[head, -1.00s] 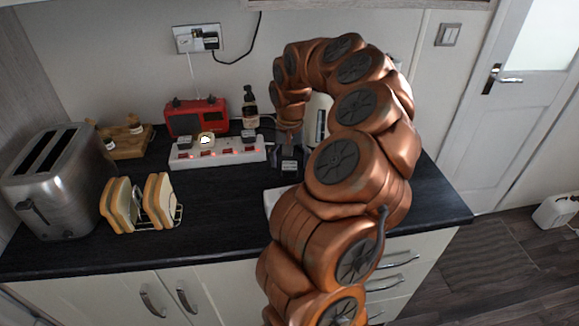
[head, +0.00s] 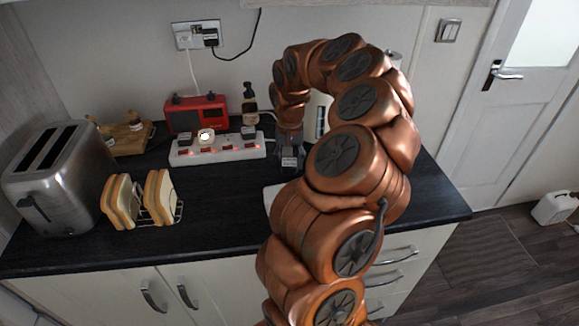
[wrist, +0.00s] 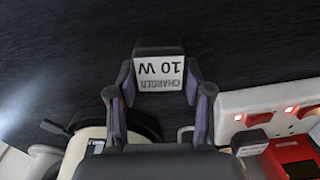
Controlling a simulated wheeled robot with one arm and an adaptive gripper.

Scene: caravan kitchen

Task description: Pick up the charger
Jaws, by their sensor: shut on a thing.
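The charger (wrist: 160,77) is a small black block with a white label reading "CHARGER 10 W", upside down in the wrist view. My gripper (wrist: 160,92) is shut on it, with one finger on each side. In the head view the charger (head: 289,162) shows at the end of my arm, over the dark worktop just right of the power strip. My gripper (head: 289,148) is partly hidden there by my wrist. Whether the charger touches the worktop is hard to tell.
A white power strip (head: 217,149) with lit red switches and plugs lies left of my gripper. Behind it stand a red radio (head: 197,114) and a dark bottle (head: 250,108). A kettle (head: 318,115) is partly hidden behind my arm. A toaster (head: 62,178) and toast rack (head: 178,212) stand left.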

